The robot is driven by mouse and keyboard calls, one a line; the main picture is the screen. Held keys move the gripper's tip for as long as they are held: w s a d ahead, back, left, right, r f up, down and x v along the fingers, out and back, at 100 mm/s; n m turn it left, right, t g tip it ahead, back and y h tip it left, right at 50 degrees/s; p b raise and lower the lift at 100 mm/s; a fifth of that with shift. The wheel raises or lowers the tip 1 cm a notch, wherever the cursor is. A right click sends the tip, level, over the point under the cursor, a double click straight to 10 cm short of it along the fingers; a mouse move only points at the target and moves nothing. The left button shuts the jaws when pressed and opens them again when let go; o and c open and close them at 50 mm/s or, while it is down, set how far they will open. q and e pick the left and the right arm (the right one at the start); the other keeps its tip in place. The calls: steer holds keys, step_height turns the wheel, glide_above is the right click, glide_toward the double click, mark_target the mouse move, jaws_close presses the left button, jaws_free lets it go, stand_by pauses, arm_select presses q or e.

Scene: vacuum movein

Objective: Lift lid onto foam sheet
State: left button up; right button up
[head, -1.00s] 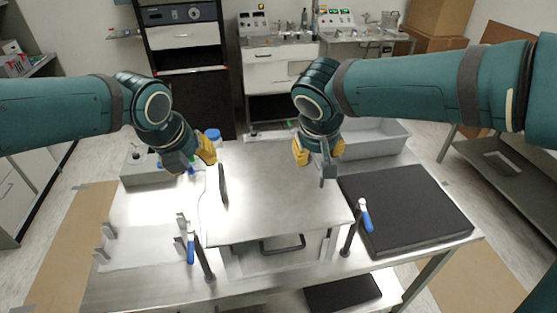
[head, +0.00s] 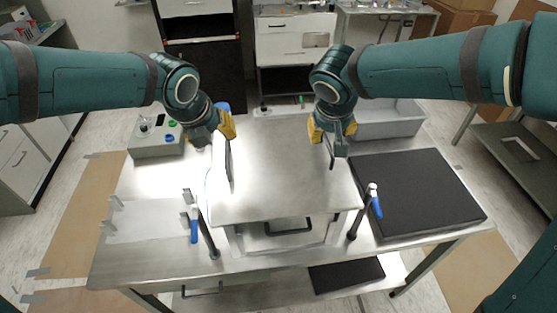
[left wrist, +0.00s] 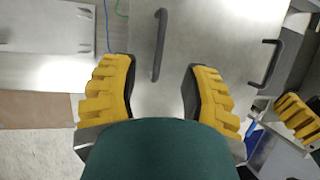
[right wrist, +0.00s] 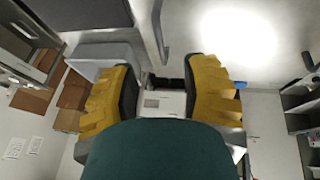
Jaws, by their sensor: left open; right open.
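The flat metal lid (head: 280,170) lies on the box on the table and has an upright dark handle near each side. My left gripper (head: 215,135) is open and empty above and behind the left handle (head: 229,165); in the left wrist view that handle (left wrist: 160,45) lines up with the gap between the fingers. My right gripper (head: 332,135) is open by the right handle (head: 332,155), partly covering it; in the right wrist view this handle (right wrist: 160,30) shows ahead of the finger gap. The black foam sheet (head: 415,195) lies bare on the table, right of the box.
A grey bin (head: 390,120) stands behind the foam sheet. Clamps with blue grips (head: 194,225) stand at the box's front left and front right (head: 376,205). A small grey control box (head: 155,142) and a flat plate with brackets (head: 150,220) lie at left.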

mark_target(227, 150)
arm_select(q)
steer(key=x, duration=0.9)
steer(key=shift+w+f, duration=0.15)
steer(key=shift+f, duration=0.05)
arm_select(e)
steer(key=x, duration=0.9)
steer(key=shift+w+f, duration=0.15)
steer(key=shift+f, duration=0.1)
arm_select(q)
jaws_close()
arm_select(e)
jaws_close()
steer(key=shift+r, duration=0.1)
